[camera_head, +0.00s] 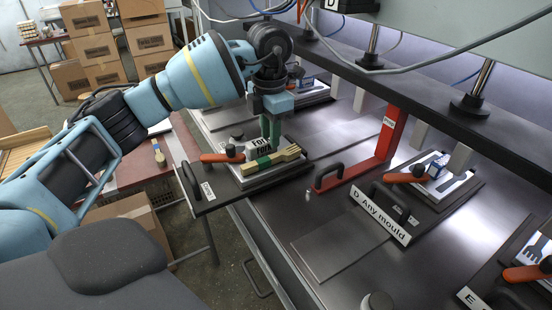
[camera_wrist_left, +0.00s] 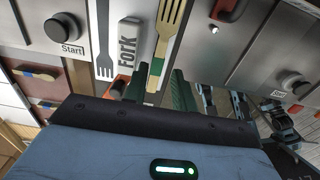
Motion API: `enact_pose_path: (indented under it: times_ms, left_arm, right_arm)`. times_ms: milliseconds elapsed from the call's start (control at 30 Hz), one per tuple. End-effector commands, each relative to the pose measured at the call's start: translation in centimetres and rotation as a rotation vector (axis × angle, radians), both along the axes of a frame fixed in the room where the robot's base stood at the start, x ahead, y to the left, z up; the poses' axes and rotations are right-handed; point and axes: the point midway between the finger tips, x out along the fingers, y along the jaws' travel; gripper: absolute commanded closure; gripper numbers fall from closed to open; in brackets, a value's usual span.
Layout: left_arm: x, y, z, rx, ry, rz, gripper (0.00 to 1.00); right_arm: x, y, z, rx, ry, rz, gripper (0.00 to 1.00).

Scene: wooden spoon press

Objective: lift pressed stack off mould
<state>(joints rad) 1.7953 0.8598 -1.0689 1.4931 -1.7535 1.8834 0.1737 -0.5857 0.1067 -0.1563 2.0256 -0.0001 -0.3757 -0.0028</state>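A pressed stack of wooden forks (camera_head: 285,156) with a green band lies on the fork mould (camera_head: 250,181) at the centre left of the head view. In the left wrist view the fork (camera_wrist_left: 166,40) lies beside a white "Fork" block (camera_wrist_left: 130,42). My left gripper (camera_head: 270,134) points down just above and behind the stack. In the left wrist view its two green fingers (camera_wrist_left: 165,92) stand apart, with the banded part of the stack showing between them; contact cannot be made out. My right gripper is not clearly visible.
The fork mould has an orange handle (camera_head: 222,156) and a black handle (camera_head: 190,184). A red bracket (camera_head: 388,135) stands to the right. A mould marked "D Any mould" (camera_head: 380,213) lies at the right. The steel table before it is partly clear. A press beam hangs behind.

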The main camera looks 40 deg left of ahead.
Motion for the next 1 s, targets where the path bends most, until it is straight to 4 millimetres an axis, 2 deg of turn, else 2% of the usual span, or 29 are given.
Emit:
enact_pose_path:
  times_ms: [100,267,600,933,1000]
  left_arm:
    - [0.0,0.0,-1.1,0.0,0.002,-0.001,0.73]
    - [0.0,0.0,-1.4,-0.001,0.001,-0.001,0.73]
    - [0.3,0.0,-5.7,-0.001,0.002,-0.001,0.73]
    - [0.3,0.0,-6.2,-0.002,0.001,-0.001,0.73]
    - [0.3,0.0,-6.2,-0.002,0.001,-0.001,0.82]
  right_arm:
    - [0.0,0.0,-0.1,0.0,0.001,-0.001,1.0]
    - [-0.1,0.0,-0.1,0.001,0.003,-0.001,1.0]
    - [-0.1,0.0,0.0,-0.001,0.002,-0.001,1.0]
    - [0.0,0.0,0.0,0.0,0.001,-0.001,1.0]
    - [0.0,0.0,0.0,0.0,0.001,-0.001,1.0]
